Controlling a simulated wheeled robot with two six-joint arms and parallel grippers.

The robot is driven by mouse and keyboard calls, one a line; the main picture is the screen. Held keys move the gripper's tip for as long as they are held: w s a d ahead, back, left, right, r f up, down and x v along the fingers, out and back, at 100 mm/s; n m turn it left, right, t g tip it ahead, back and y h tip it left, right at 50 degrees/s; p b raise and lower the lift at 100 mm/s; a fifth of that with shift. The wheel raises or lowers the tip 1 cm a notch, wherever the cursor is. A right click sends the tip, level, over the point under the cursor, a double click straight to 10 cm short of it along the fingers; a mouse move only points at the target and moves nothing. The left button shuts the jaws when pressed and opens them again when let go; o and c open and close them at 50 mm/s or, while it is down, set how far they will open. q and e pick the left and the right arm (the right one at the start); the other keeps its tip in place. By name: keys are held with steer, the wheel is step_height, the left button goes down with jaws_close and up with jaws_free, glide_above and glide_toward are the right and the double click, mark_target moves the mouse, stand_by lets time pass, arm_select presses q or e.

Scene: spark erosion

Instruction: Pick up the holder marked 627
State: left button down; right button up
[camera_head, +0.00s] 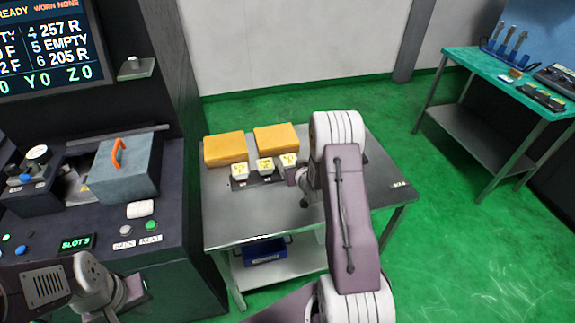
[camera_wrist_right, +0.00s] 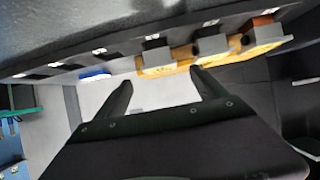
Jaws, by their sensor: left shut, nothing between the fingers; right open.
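Three small pale holders with yellow faces stand in a row on a dark rack (camera_head: 262,181) on the steel table: a left one (camera_head: 240,171), a middle one (camera_head: 264,166) and a right one (camera_head: 288,160). Their markings are too small to read, so I cannot tell which is 627. My right gripper (camera_head: 297,175) is close to the right holder, and its arm hides part of the table. In the right wrist view its fingers (camera_wrist_right: 165,90) are spread and empty, with yellow-and-grey holders (camera_wrist_right: 158,60) beyond them. My left gripper (camera_head: 130,292) is shut and empty at the lower left.
Two orange-yellow blocks (camera_head: 226,149) (camera_head: 276,138) lie behind the rack. A blue bin (camera_head: 265,250) is on the lower shelf. The dark machine console (camera_head: 160,235) stands left of the table (camera_head: 245,228), whose front part is clear. A green-topped bench (camera_head: 510,80) stands far right.

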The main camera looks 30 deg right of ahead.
mark_target(290, 160)
steer(key=x, duration=0.2)
steer(key=shift+w+d+f, duration=0.1)
steer(key=shift+w+d, duration=0.05)
steer(key=shift+w, duration=0.05)
steer(key=x, duration=0.5)
steer(key=shift+w+p, duration=0.15)
steer(key=shift+p, duration=0.2)
jaws_close()
